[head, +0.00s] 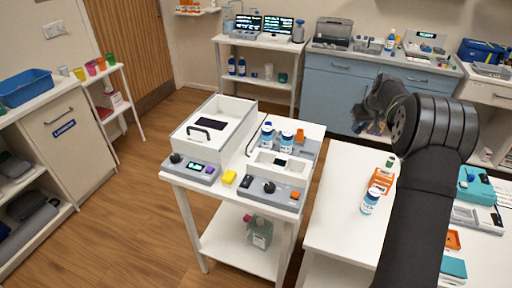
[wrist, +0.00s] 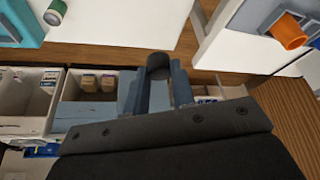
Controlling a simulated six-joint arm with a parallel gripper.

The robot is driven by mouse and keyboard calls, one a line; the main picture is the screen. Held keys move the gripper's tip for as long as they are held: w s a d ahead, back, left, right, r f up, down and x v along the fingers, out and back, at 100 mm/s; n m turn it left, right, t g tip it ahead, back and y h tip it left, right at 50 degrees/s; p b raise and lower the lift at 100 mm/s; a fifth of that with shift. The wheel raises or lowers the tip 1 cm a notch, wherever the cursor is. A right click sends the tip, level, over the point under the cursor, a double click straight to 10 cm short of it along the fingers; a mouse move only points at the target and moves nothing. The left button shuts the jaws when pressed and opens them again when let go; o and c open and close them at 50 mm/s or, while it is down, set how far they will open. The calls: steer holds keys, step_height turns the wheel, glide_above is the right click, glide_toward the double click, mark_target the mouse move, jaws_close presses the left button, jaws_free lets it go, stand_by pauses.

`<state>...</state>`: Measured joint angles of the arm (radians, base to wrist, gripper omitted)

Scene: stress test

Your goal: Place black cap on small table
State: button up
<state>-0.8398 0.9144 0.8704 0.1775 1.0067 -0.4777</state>
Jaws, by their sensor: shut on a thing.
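My gripper (wrist: 159,88) is shut on a black cap (wrist: 158,64), a short dark cylinder between the fingertips in the wrist view. In the head view my gripper (head: 366,112) is raised at the right, beyond the white table and in front of the blue cabinet; the cap cannot be made out clearly there. A small white table (head: 240,206) with a lower shelf stands at the centre of the head view, left of my gripper. It bears lab devices, bottles and a yellow block.
A white table (head: 330,205) at the right holds a blue-capped bottle (head: 369,202), an orange box (head: 381,181) and teal items. A blue cabinet (head: 345,88) stands at the back wall. The wooden floor left of the small table is clear.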

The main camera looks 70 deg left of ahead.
steer(key=s+a+r, duration=0.3)
steer(key=s+a, duration=0.1)
steer(key=m, duration=0.1)
glide_above(311, 133)
steer(key=d, duration=0.2)
steer(key=f, duration=0.7)
steer(key=shift+s+a, duration=0.25)
steer(key=shift+s, duration=0.15)
steer(key=shift+f, duration=1.9)
steer(key=shift+f, duration=0.15)
steer(key=o, duration=1)
steer(key=shift+c, duration=0.2)
steer(key=v, duration=1.2)
steer(key=shift+s, duration=0.2)
